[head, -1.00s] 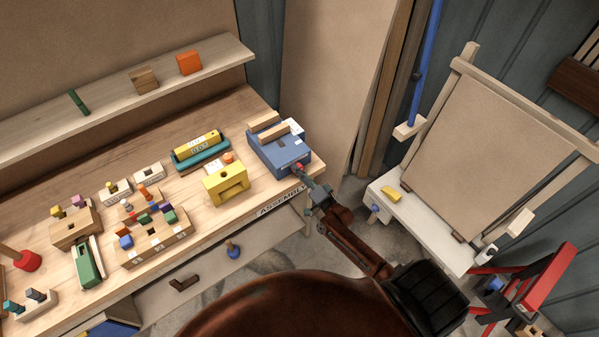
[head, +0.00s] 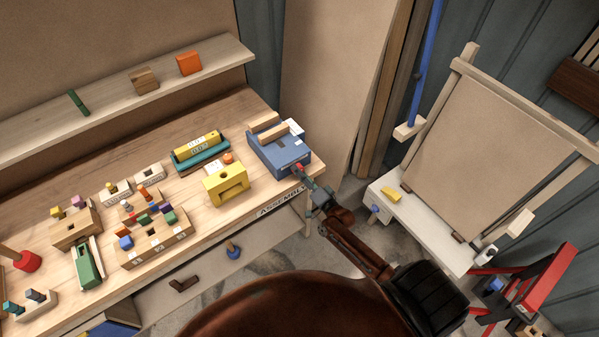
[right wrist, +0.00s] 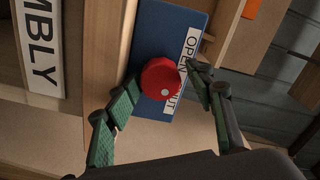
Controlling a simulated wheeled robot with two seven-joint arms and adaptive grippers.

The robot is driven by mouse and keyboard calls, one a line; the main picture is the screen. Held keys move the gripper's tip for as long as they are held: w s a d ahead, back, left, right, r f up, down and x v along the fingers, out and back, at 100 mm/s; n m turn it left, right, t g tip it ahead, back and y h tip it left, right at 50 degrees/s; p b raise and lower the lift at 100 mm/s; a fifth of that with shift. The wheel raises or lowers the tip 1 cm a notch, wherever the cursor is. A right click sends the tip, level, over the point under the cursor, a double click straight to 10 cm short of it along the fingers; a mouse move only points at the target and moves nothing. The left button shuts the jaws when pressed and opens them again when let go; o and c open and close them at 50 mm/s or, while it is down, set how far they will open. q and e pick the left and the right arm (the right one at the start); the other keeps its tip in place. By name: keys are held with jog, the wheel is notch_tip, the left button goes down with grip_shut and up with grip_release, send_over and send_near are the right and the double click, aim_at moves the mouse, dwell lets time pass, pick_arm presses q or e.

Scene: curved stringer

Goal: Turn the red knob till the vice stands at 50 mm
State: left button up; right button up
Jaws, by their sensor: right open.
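The blue vice (head: 278,148) stands at the right end of the workbench, with two pale wooden jaws on top. Its red knob (right wrist: 160,78) is on the front face, beside a white label reading OPEN and partly hidden lettering; the knob also shows in the head view (head: 299,167). A white dot is on the knob. My right gripper (right wrist: 162,88) is open, with one green-padded finger on each side of the knob. I cannot tell whether either finger touches it. The vice's scale reading is too small to read. My left gripper is not in view.
A yellow block (head: 226,184) with a slot stands left of the vice. A teal holder with a yellow bar (head: 199,147) lies behind it. The ASSEMBLY sign (head: 282,201) is on the bench's front edge. A white side table (head: 420,222) stands to the right.

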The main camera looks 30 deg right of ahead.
jog(key=s, duration=0.7)
jog(key=shift+d, duration=0.25)
jog(key=shift+s, duration=0.1)
jog(key=s+f+n+g+b, duration=0.1)
jog(key=s+f+n+g, duration=0.15)
jog(key=s+f, duration=0.65)
jog(key=s+f+n+g+h+b, duration=0.1)
jog(key=s+f+n+g, duration=0.15)
jog(key=f, duration=1.15)
jog(key=s+f+n+g+b, duration=0.1)
jog(key=s+f+g, duration=0.35)
jog(key=f, duration=0.75)
jog(key=s+a+f+n+g, duration=0.1)
jog(key=s+f+n+g, duration=0.1)
jog(key=s+f, duration=0.4)
jog(key=s+a+f+n+g+b, duration=0.1)
jog(key=s+f, duration=0.5)
jog(key=s, duration=1)
jog(key=s+a+f+n+g+b, duration=0.1)
jog(key=s+a+f+n+g, duration=0.1)
jog(key=s+f, duration=0.5)
jog(key=s+n+g, duration=0.1)
jog(key=s+g, duration=0.1)
jog(key=s, duration=0.3)
jog(key=shift+a+n+h, duration=0.25)
jog(key=shift+n+h, duration=0.15)
jog(key=shift+s+g, duration=0.1)
jog(key=shift+g, duration=0.15)
